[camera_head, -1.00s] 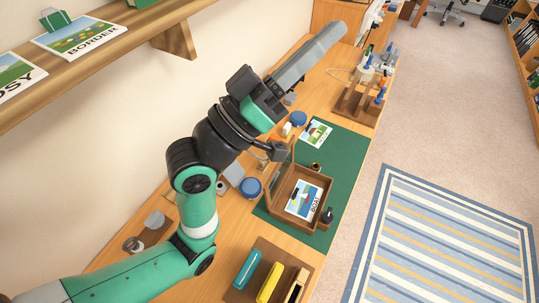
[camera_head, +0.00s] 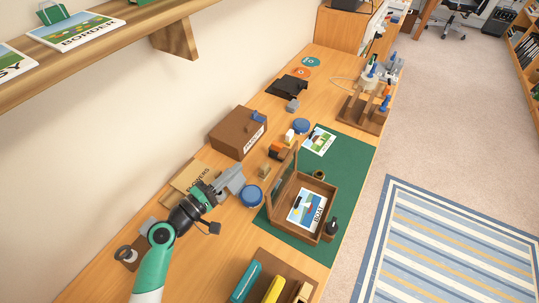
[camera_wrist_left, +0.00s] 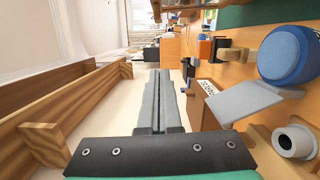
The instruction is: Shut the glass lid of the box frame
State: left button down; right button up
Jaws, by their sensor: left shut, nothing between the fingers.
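The wooden box frame (camera_head: 325,192) stands on the green mat and holds a picture card (camera_head: 306,208) marked BOAT. Its glass lid (camera_head: 284,186) is open, raised steeply along the box's left side. My left gripper (camera_head: 233,179) is shut and empty, left of the lid and apart from it, near the blue round tub. In the left wrist view its closed grey fingers (camera_wrist_left: 158,75) point ahead, and the box frame cannot be made out there. My right gripper is in neither view.
A blue tub (camera_head: 251,196) and small blocks stand left of the lid. A brown box (camera_head: 238,133) is farther back by the wall. A tool rack (camera_head: 362,112) is at the far end.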

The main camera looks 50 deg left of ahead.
aim_at(279, 179)
pick_arm(q)
jog(key=w+d, duration=0.3)
jog(key=w, duration=0.7)
jog(key=shift+w+r, duration=0.3)
jog(key=shift+w, duration=0.05)
jog(key=shift+d, duration=0.1)
